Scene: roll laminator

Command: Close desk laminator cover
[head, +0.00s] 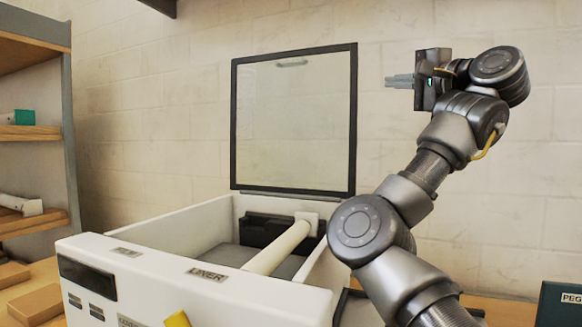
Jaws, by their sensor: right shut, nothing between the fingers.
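The laminator (215,292) is a white box with an open top on the table. A pale roller (280,247) lies inside it. Its cover (293,120) is a clear panel in a black frame, standing upright at the back edge, so it is open. A small grey handle (292,64) is near the cover's top. My right gripper (388,81) is shut and empty, to the right of the cover's upper part, pointing left. A gap shows between its fingertips and the frame in the picture. My left gripper is not in view.
A wooden shelf unit (68,130) stands at the left, with a few items on it. Wooden blocks (37,304) lie at the lower left. A dark box marked PEG (560,303) is at the lower right. A pale block wall is behind.

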